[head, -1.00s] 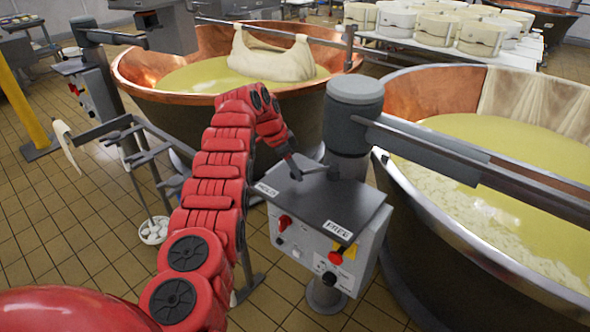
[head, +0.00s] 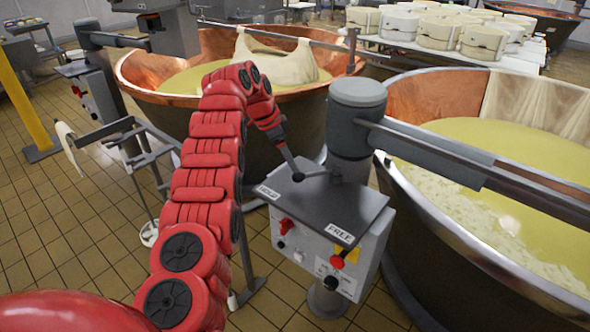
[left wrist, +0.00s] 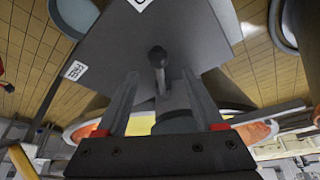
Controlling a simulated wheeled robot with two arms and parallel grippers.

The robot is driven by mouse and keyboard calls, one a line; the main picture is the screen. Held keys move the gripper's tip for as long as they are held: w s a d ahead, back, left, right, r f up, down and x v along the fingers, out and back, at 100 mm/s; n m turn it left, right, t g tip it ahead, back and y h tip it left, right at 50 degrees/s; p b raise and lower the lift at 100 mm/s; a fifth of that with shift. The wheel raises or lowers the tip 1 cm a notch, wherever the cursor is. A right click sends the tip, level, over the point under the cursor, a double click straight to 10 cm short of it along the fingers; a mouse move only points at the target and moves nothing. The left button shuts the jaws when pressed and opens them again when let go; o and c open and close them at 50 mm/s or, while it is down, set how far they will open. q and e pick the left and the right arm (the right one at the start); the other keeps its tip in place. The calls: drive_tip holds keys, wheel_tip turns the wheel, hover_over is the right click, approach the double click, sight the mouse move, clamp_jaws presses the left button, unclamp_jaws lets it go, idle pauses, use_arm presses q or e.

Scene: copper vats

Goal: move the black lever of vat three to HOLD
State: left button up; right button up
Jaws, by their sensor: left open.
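The control box (head: 325,250) has a dark top plate (head: 330,210) with a HOLD label (head: 267,192) at its left corner and a FREE label (head: 340,233) at its front edge. The lever (head: 318,174) reaches left from the grey post over the plate. Its dark knob (left wrist: 157,55) shows in the left wrist view. My left gripper (left wrist: 160,74) is open, with one finger on each side of the lever; contact is not clear. In the head view the gripper (head: 291,165) is small beside the knob end. My right gripper is not in view.
A copper vat (head: 430,95) with yellow liquid stands right of the box, another (head: 135,75) behind my arm. A thick grey bar (head: 430,155) runs right from the post (head: 355,120). A metal stand (head: 125,130) is at left. Tiled floor lies open in front.

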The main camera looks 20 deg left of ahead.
use_arm(q)
drive_tip(key=p+v, duration=0.5)
drive_tip(key=v, duration=0.6)
drive_tip(key=shift+r, duration=0.2)
